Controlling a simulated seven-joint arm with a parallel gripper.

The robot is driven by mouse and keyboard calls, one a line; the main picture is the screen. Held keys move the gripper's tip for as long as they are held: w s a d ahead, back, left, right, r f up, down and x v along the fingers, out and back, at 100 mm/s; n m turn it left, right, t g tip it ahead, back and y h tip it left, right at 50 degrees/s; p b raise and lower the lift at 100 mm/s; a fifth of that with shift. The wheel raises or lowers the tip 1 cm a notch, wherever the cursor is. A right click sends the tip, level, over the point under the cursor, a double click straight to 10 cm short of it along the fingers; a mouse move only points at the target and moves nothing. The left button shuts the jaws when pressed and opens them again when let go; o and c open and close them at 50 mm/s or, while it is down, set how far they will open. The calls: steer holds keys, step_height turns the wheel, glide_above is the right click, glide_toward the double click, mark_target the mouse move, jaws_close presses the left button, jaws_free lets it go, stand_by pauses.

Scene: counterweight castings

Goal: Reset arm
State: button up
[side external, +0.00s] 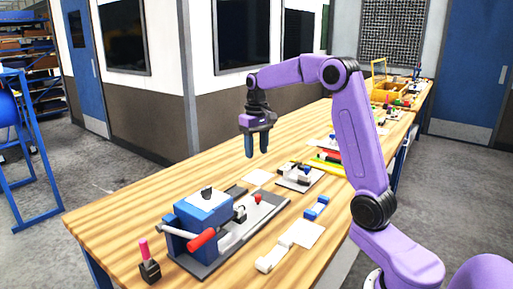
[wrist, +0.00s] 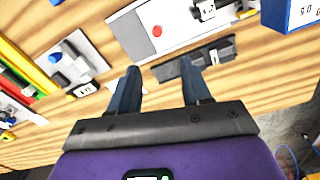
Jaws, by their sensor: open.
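My purple arm reaches over the wooden table (side external: 130,215) from the right in the side external view. My gripper (side external: 257,146) points down with its two dark fingers apart and nothing between them. It hangs above the table, clear of the things on it. In the wrist view the open fingers of my gripper (wrist: 160,80) show bare wood and part of a dark grey block (wrist: 197,60) beyond them.
A blue vise-like fixture (side external: 203,213) with a red-ended handle sits on a grey plate at the front. A pink-topped peg stand (side external: 149,262), a blue-and-white part (side external: 317,208) and a white block (side external: 272,256) lie nearby. A yellow bin (side external: 390,90) stands farther back.

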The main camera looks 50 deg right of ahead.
steer(key=s+a+f+n, duration=0.1)
steer(key=s+a+n, duration=0.3)
steer(key=s+a, duration=0.4)
steer(key=s+a+f+n, duration=0.1)
steer(key=s+a+n, duration=0.35)
steer(key=a, duration=0.65)
steer(key=s+a+f+n, duration=0.1)
steer(key=s+f+n, duration=0.1)
steer(key=s, duration=0.8)
steer(key=s+f+n, duration=0.2)
steer(key=s+n, duration=0.3)
steer(key=s, duration=0.5)
steer(key=shift+s+a+f, duration=0.15)
steer(key=shift+a+f, duration=0.1)
steer(key=shift+a, duration=0.1)
